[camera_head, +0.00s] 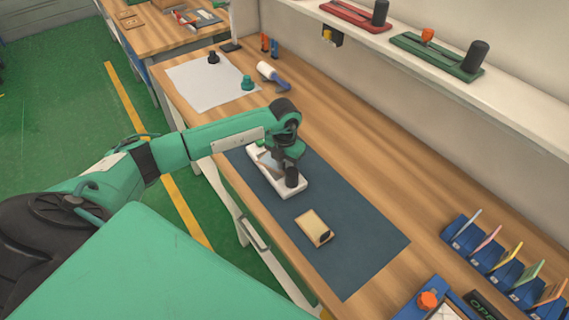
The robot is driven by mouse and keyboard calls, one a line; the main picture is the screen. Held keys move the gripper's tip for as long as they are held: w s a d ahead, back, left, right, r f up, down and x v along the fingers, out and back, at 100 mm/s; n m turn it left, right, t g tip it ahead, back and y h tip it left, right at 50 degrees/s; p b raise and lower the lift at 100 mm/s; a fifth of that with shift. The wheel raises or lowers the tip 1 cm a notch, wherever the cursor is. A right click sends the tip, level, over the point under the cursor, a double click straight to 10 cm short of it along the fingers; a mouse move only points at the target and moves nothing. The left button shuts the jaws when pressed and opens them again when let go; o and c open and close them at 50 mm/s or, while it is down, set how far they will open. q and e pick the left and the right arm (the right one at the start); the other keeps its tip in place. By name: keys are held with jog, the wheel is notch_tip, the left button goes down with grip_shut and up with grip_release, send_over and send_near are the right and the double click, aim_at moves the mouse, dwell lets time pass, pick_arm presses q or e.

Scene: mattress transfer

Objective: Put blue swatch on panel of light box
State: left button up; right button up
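My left gripper (283,160) is over a white device (291,188) with a black cylinder on its near end, on a dark blue mat. Arm parts cover much of this device, and the fingertips are too small and hidden to tell open from shut. I cannot tell for certain whether this device is the light box; its panel is not clear. A pale blue swatch (467,223) stands tilted in the leftmost slot of a blue rack at the right. My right gripper is not in view.
The blue mat (355,238) is bare around a tan block (313,228). The rack (497,265) also holds pink, yellow, green and orange swatches. A wall shelf (500,100) carries red and green devices. A white sheet (205,85) lies at the far end.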

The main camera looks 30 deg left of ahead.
pick_arm(q)
jog(key=shift+r, duration=0.3)
notch_tip(320, 180, up, 12)
jog(key=b, duration=0.4)
jog(key=shift+f, duration=0.15)
